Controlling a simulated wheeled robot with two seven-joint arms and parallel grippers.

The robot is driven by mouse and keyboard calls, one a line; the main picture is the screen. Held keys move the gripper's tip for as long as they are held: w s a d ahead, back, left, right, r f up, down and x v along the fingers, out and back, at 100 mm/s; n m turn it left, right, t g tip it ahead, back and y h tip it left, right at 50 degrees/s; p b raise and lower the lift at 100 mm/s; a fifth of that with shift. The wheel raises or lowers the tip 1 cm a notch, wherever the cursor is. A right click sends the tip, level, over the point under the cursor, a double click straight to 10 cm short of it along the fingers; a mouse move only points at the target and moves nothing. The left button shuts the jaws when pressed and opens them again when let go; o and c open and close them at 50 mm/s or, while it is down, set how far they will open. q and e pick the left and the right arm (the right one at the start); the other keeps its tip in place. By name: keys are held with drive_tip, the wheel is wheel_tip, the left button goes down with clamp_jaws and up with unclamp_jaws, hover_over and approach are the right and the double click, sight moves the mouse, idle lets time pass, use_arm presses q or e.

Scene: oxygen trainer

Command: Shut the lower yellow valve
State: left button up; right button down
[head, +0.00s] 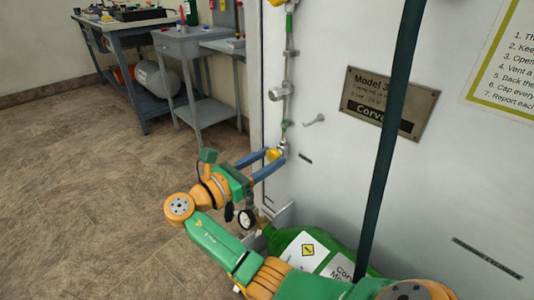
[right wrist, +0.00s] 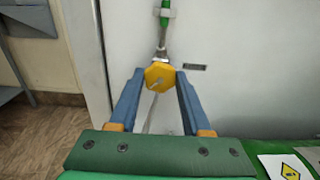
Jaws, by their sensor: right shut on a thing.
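The lower yellow valve (head: 273,154) sits at the bottom of the vertical pipe on the white panel. In the right wrist view its yellow faceted knob (right wrist: 159,76) shows between my blue fingers. My right gripper (head: 277,158) reaches in from the front, with one finger on each side of the knob, and is shut on it. In the right wrist view the fingertips (right wrist: 159,74) touch the knob's left and right sides. My left gripper is not in view.
A grey cart (head: 190,45) stands back left; the floor between is clear.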

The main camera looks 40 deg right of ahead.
drive_tip(key=shift+r+m+p, duration=0.15)
drive_tip(key=shift+m+p, duration=0.6)
drive_tip(key=shift+m, duration=0.35)
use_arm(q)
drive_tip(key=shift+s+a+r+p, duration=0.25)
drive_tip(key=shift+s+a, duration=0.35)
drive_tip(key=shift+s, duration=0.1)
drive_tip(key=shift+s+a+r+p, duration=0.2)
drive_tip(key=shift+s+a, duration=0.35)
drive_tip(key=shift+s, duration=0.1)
use_arm(e)
drive_tip(key=shift+m, duration=1.2)
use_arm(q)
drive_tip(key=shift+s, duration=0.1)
use_arm(e)
drive_tip(key=shift+m, duration=0.3)
drive_tip(key=shift+c, duration=1.8)
unclamp_jaws()
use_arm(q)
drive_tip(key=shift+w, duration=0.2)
use_arm(e)
drive_tip(key=a, duration=0.7)
drive_tip(key=shift+s, duration=0.3)
